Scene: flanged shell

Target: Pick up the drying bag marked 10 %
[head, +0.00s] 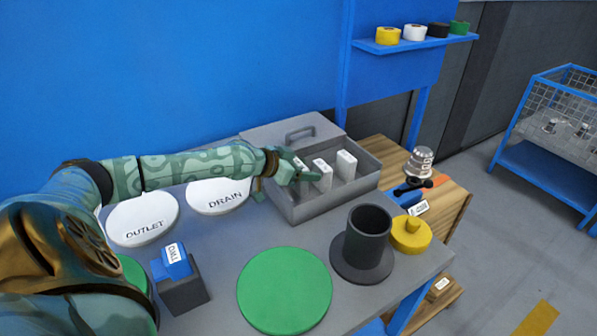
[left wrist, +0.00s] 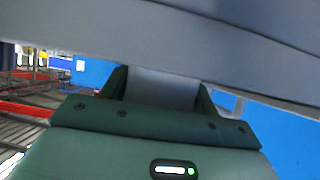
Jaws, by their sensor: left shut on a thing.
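Several white drying bags stand upright in an open grey case (head: 323,205): a middle one (head: 323,175) and a right one (head: 346,166). Their labels are too small to read. My left gripper (head: 299,174) is at the left end of the case, shut on the leftmost bag (head: 300,160), whose top shows just behind the fingers. In the left wrist view, the fingers (left wrist: 160,90) are closed on a pale grey block face, the bag (left wrist: 162,87). Whether it is lifted cannot be told. My right gripper is not in view.
The case lid (head: 290,130) lies open behind.

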